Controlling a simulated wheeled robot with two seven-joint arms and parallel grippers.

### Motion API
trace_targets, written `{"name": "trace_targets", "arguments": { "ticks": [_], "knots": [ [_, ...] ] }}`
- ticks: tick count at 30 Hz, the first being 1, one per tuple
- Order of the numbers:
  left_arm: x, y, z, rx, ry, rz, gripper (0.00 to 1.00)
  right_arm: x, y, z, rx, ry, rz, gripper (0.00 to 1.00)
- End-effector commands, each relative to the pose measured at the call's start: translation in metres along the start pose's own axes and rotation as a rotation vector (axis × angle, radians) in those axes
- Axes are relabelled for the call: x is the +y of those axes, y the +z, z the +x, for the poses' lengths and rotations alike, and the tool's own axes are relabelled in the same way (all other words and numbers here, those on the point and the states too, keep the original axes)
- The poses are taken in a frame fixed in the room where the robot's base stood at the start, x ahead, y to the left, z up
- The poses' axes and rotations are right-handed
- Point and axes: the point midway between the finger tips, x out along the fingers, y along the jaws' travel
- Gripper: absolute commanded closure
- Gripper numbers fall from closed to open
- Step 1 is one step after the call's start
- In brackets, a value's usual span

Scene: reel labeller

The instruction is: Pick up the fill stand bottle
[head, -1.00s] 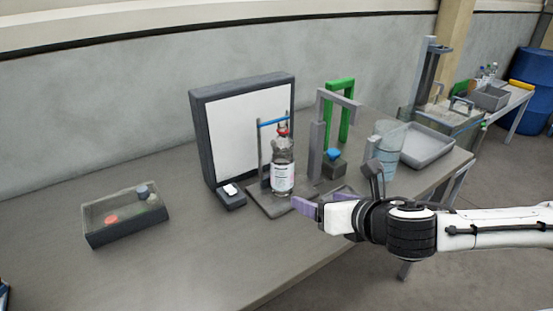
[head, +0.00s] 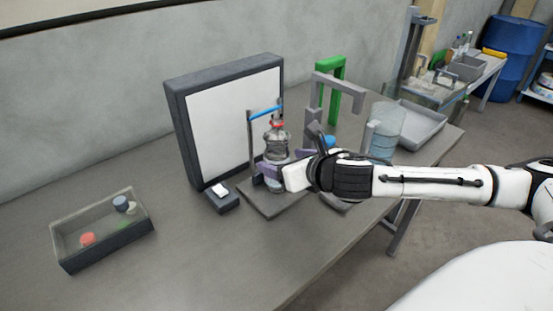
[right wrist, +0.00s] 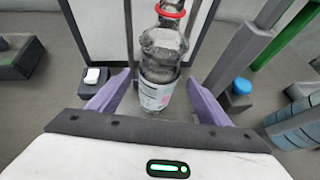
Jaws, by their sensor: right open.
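The fill stand bottle (head: 276,142) is clear with a white label and a red ring at its neck. It stands upright on the grey base of the fill stand (head: 252,191), under a blue crossbar. My right gripper (head: 266,170) is at the bottle's lower part in the head view and covers much of its label. In the right wrist view, the bottle (right wrist: 160,65) stands between the two purple fingers (right wrist: 157,92), with a gap visible on each side. The right gripper is open. My left gripper is not in view.
A framed white panel (head: 232,125) stands behind the bottle. A small box with a white switch (head: 220,190) is left of the base. A clear-walled bin (head: 100,245) holds caps. Grey and green frames, a clear container (head: 387,135) and a grey tray (head: 425,130) are to the right.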

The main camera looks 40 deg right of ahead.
Motion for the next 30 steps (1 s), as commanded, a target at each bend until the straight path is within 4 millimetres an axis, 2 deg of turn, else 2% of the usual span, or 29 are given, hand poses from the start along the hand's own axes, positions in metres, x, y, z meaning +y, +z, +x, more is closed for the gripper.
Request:
{"name": "trace_targets", "arguments": {
  "ticks": [7, 16, 17, 24, 30],
  "knots": [
    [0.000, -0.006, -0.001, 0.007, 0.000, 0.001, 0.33, 0.003, -0.003, 0.034, 0.000, 0.000, 0.004, 0.28],
    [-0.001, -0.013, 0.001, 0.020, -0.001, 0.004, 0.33, 0.003, -0.004, 0.040, 0.000, 0.001, 0.000, 0.28],
    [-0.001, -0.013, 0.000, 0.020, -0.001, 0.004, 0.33, 0.003, -0.004, 0.040, 0.000, 0.001, 0.000, 0.30],
    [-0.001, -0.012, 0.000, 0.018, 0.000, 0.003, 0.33, 0.003, -0.004, 0.039, 0.000, 0.000, 0.001, 0.70],
    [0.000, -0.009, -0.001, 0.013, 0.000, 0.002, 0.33, 0.003, -0.003, 0.039, 0.000, 0.000, 0.001, 0.72]
  ]
}}
